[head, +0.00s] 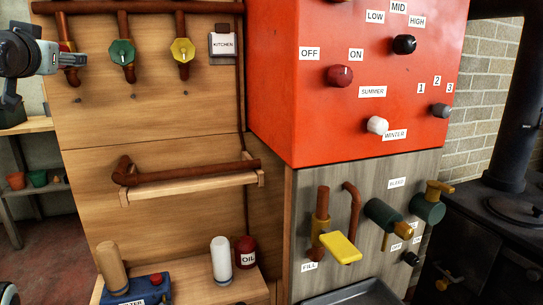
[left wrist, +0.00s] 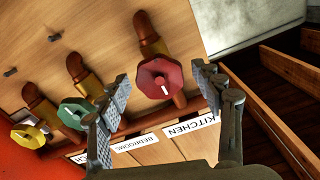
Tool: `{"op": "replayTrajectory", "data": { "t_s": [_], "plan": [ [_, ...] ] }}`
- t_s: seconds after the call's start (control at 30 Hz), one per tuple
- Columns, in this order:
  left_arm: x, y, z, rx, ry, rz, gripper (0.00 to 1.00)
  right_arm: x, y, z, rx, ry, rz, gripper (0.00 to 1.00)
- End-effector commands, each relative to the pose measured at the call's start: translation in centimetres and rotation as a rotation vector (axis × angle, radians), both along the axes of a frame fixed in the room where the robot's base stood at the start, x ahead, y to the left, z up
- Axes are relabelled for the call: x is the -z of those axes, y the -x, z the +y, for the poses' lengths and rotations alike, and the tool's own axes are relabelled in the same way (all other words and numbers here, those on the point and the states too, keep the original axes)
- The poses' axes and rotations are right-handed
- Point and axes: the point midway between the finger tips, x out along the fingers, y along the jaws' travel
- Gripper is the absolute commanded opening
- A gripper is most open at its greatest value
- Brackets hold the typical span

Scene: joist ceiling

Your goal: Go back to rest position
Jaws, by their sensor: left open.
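My left gripper (head: 72,60) is at the upper left of the head view, in front of the leftmost valve pipe on the wooden panel. In the left wrist view the gripper (left wrist: 155,98) is open, its two fingers apart with nothing held. A red octagonal valve knob (left wrist: 160,79) shows between the fingers, apparently beyond the tips; whether they touch it I cannot tell. The green knob (head: 122,52) and yellow knob (head: 183,51) are to its right in the head view. My right gripper is not in view.
A red control box (head: 290,100) with knobs stands right of the wooden panel (head: 190,115). Below are a wooden rail (head: 190,185), a yellow lever (head: 341,248) and an oil container (head: 245,252). A black stove (head: 490,230) is at right.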

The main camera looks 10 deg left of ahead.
Motion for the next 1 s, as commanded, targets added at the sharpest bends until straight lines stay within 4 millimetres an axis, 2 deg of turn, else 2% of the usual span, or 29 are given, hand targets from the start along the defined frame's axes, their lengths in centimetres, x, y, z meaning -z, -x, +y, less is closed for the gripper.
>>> {"op": "replayTrajectory", "data": {
  "t_s": [0.17, 0.6, 0.77, 1.0],
  "plan": [
    [0.0, -1.0, 0.6, -0.001, 0.001, -0.001, 0.66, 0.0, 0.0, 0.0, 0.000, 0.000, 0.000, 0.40],
    [0.0, -0.6, 0.4, -0.001, 0.015, -0.010, 0.66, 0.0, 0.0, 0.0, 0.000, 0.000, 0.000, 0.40],
    [-0.1, 0.9, -0.5, 0.001, -0.003, -0.002, 0.66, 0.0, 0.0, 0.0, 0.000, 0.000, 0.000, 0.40],
    [-0.1, 5.0, -2.7, 0.000, -0.003, -0.003, 0.66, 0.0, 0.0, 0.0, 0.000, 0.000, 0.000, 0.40]
  ]
}}
